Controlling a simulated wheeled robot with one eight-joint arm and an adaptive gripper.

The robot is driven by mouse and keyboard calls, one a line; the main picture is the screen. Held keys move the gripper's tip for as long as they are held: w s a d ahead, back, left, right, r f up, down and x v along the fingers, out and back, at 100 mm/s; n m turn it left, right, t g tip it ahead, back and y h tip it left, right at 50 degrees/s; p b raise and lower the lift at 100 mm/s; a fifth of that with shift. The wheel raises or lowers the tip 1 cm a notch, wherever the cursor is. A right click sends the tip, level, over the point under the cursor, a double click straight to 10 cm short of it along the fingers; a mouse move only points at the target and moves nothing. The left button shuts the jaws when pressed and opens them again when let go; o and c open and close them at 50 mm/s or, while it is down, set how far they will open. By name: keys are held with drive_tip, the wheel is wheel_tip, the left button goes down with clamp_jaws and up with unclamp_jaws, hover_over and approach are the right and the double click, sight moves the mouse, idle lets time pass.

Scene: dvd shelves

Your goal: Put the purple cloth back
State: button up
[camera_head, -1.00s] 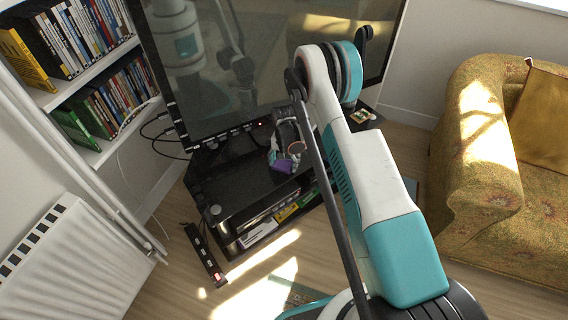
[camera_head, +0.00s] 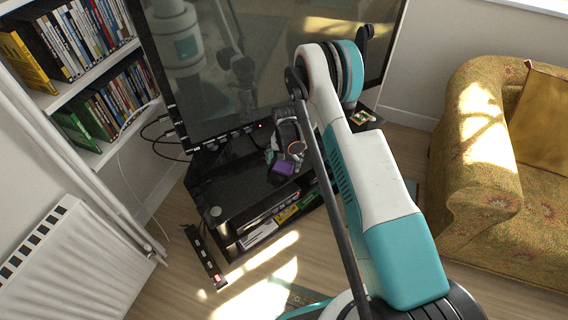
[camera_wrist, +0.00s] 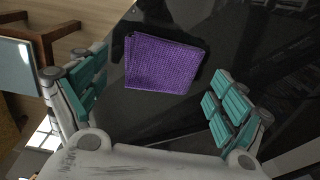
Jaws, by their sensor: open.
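The purple cloth (camera_wrist: 165,58) is folded into a rough square and lies flat on the glossy black top of the TV stand (camera_wrist: 150,115). It also shows in the head view (camera_head: 283,168), near the front edge of the stand. My gripper (camera_wrist: 162,75) is open, with one teal-padded finger on each side of the picture and the cloth beyond and between them. The fingers do not appear to touch the cloth.
A large TV (camera_head: 265,70) stands close behind. A coaster-like item (camera_head: 362,117) lies on the stand's right end. A bookshelf (camera_head: 75,95) and radiator (camera_head: 75,250) are on the left, a yellow sofa (camera_head: 480,150) on the right. A power strip (camera_head: 205,255) lies on the floor.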

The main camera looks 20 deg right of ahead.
wheel_tip(320, 180, up, 11)
drive_tip(key=p, duration=0.3)
wheel_tip(320, 180, up, 16)
drive_tip(key=r+n+t, duration=0.1)
drive_tip(key=t, duration=0.1)
hover_over(284, 164)
drive_tip(key=s, duration=0.2)
drive_tip(key=s+r+n+t, duration=0.1)
drive_tip(key=s+r, duration=0.3)
drive_tip(key=r, duration=0.3)
drive_tip(key=s+r+n, duration=0.1)
drive_tip(key=s+r, duration=0.3)
drive_tip(key=r, duration=0.2)
drive_tip(key=s+r+n+t, duration=0.2)
drive_tip(key=s+r, duration=0.7)
drive_tip(key=s, duration=0.3)
drive_tip(key=s+n+t, duration=0.2)
drive_tip(key=s, duration=1)
drive_tip(key=shift+s+a, duration=0.1)
